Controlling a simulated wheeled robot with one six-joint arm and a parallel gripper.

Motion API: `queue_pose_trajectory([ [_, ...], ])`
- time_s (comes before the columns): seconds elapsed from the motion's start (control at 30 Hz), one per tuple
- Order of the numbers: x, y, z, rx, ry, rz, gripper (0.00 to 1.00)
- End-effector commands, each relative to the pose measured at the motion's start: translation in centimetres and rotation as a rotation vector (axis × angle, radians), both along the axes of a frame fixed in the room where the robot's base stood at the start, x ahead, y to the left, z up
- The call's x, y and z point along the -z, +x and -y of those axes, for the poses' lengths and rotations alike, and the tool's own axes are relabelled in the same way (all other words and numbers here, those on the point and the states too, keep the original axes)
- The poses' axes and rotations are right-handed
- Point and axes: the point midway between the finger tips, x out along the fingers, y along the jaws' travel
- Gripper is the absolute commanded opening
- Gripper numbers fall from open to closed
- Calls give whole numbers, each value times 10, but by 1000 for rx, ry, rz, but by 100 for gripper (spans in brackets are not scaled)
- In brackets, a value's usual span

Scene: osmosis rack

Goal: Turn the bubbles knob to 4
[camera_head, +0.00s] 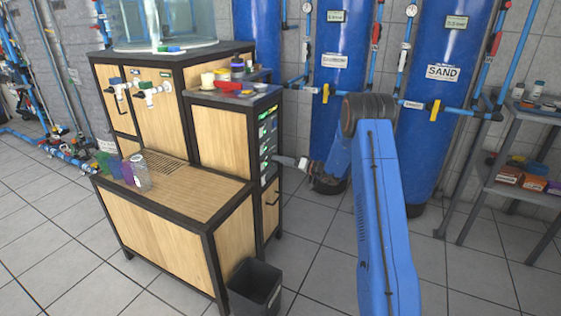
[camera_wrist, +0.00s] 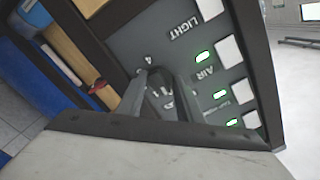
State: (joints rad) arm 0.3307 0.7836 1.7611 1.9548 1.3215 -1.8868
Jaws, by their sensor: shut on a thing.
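The dark control panel (camera_wrist: 190,30) fills the middle of the wrist view, tilted. It carries the labels LIGHT and AIR, and a third label too small to read. My gripper (camera_wrist: 160,75) reaches to the panel and is shut on the bubbles knob, which its fingers mostly hide. A printed 4 (camera_wrist: 148,58) shows just beyond the fingertips, and other dial marks are partly covered. I cannot read the knob's setting. In the head view my gripper (camera_head: 300,163) meets the right side of the wooden cabinet (camera_head: 217,140), where the panel (camera_head: 267,135) is seen at a steep angle.
White switches (camera_wrist: 230,50) with green lights line the panel close beside my gripper. A black bin (camera_head: 255,288) stands on the floor by the cabinet. Blue tanks (camera_head: 430,80) and pipes stand behind my arm.

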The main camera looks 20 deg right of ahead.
Motion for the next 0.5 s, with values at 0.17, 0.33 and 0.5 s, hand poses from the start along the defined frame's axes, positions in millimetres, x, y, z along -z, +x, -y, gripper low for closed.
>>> queue_pose_trajectory([
  [0.17,0,0,1,1,48,-49,10],
  [0.33,0,0,1,1,133,-134,10],
  [0.5,0,0,1,1,244,-244,10],
])
